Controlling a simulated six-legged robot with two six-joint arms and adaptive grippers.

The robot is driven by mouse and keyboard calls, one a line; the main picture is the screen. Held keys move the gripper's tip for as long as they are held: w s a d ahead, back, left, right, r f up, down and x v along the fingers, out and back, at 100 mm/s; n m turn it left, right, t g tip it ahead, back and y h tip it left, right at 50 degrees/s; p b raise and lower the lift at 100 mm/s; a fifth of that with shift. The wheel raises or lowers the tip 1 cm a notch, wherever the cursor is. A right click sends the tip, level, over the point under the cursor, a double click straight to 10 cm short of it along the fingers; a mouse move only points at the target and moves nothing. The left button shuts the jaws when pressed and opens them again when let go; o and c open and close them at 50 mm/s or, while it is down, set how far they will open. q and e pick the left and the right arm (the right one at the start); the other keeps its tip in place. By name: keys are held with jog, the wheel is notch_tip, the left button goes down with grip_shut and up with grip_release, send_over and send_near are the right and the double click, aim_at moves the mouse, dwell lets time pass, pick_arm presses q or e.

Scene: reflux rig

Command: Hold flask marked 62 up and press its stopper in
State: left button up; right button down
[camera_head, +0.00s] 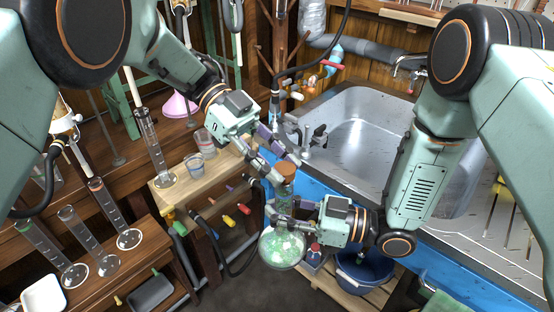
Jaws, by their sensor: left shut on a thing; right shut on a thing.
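A round flask (282,249) with pale green and white contents hangs in the lower middle of the head view, its neck (284,192) pointing up. I cannot read a number on it. My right gripper (274,209) is shut around the neck from the right, just above the round body. A brown-orange stopper (286,170) is at the top of the neck. My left gripper (288,168) is shut on the stopper from the upper left. The fingers partly hide the stopper and neck, and I cannot tell how deep the stopper sits.
A metal sink (352,118) with a blue front stands behind on the right. A wooden stand (205,178) with beakers and a cylinder is to the left. More glass cylinders (127,237) stand on the lower left shelf. A blue bucket (362,272) is below the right arm.

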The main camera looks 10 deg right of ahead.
pick_arm(q)
jog(key=o, duration=1.2)
jog(key=v, duration=1.2)
jog(key=shift+d+r+p, duration=0.1)
jog(key=shift+r+p, duration=0.85)
jog(key=shift+p, duration=0.05)
pick_arm(e)
jog(key=w+d, duration=0.4)
jog(key=d, duration=0.8)
pick_arm(q)
jog(key=shift+w, duration=0.1)
